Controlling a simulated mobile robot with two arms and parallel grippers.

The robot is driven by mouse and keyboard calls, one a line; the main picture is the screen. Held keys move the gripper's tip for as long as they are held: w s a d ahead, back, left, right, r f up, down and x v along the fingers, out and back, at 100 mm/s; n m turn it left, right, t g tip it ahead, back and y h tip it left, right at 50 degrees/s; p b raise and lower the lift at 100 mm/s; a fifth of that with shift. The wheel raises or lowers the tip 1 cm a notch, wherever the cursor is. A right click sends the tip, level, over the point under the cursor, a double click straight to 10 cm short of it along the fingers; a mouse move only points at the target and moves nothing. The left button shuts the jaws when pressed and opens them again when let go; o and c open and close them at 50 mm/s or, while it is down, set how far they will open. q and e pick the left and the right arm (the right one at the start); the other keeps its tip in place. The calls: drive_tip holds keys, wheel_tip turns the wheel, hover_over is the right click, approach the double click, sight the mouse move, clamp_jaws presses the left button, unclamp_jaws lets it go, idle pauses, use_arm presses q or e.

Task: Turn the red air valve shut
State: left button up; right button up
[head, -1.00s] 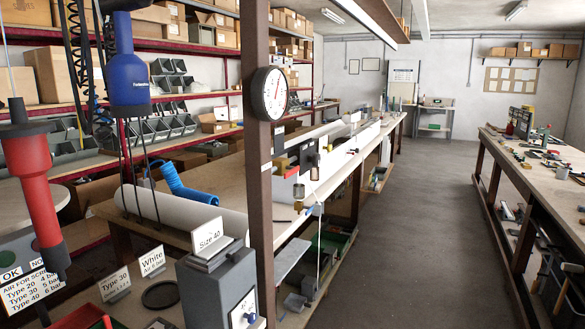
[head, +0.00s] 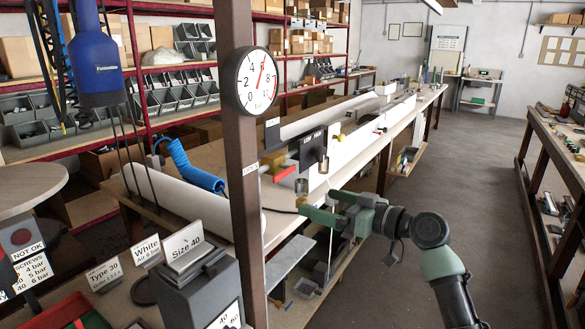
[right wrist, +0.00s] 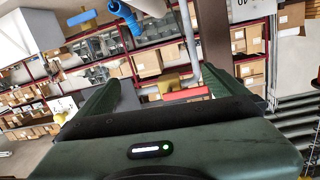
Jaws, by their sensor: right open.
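The red air valve lever (head: 285,173) sits on a brass body (head: 272,160) beside the brown post, below the round gauge. In the head view the lever slants up to the right. My right gripper (head: 318,206) is open and empty, below and to the right of the valve, apart from it. In the right wrist view the red lever (right wrist: 186,94) and its brass body (right wrist: 170,82) show beyond my open right gripper (right wrist: 160,88), and part of the lever is near or behind a finger. My left gripper is not in view.
The brown post (head: 243,190) with the pressure gauge (head: 257,80) stands left of the valve. A black box (head: 313,147) and a brass cup (head: 301,188) are close on its right. A grey Size 40 box (head: 190,285) stands in front. The aisle floor is free.

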drive_tip(key=n+y, duration=0.2)
approach(286, 171)
drive_tip(key=shift+g, duration=0.3)
drive_tip(key=p+x, duration=0.3)
drive_tip(key=x, duration=0.5)
drive_tip(key=shift+w+r, duration=0.15)
drive_tip(key=shift+c, duration=0.3)
drive_tip(key=c, duration=2)
